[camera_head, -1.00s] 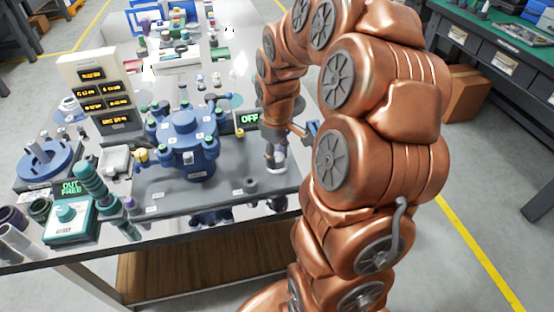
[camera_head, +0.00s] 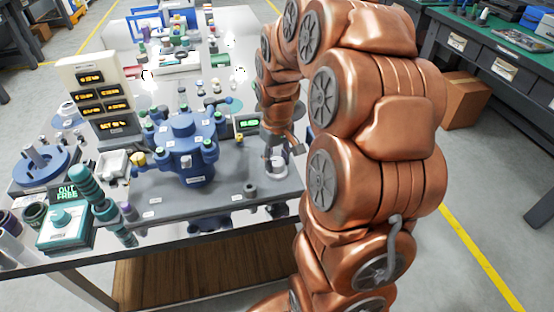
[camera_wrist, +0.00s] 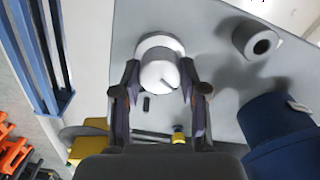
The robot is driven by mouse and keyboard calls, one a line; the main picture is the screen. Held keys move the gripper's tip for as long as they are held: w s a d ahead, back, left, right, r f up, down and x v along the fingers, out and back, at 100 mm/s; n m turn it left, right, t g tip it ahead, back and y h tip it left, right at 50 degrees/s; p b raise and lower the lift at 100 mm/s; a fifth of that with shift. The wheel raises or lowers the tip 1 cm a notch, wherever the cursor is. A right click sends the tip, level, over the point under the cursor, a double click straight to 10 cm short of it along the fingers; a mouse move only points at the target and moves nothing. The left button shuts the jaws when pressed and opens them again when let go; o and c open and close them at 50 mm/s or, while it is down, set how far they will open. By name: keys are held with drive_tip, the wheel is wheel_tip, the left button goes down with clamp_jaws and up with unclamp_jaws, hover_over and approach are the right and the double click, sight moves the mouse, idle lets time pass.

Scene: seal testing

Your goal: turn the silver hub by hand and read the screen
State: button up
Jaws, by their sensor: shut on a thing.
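The silver hub (camera_wrist: 158,72) is a pale, round, stepped cylinder with a dark mark on its face, on the grey plate (camera_wrist: 205,50). My gripper (camera_wrist: 160,88) has a finger on each side of it and is shut on it. In the head view the hub (camera_head: 277,160) stands at the plate's right end under my gripper (camera_head: 276,150), partly hidden by it. A small screen (camera_head: 247,123) behind the blue housing (camera_head: 185,150) shows green characters too small to read. A display tower (camera_head: 95,95) on the left shows amber lines, mostly illegible.
A teal box (camera_head: 65,228) at the front left has a screen (camera_head: 67,192) reading "OUT FREE". A grey ring (camera_wrist: 256,40) stands right of the hub. A blue cylinder (camera_wrist: 275,130) is close to my gripper's right side. Yellow parts lie near the plate's lower edge.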

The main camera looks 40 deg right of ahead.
sight(277, 161)
drive_tip(key=o, duration=1.1)
drive_tip(key=shift+o, duration=0.2)
wheel_tip(277, 161, up, 12)
idle(0.4)
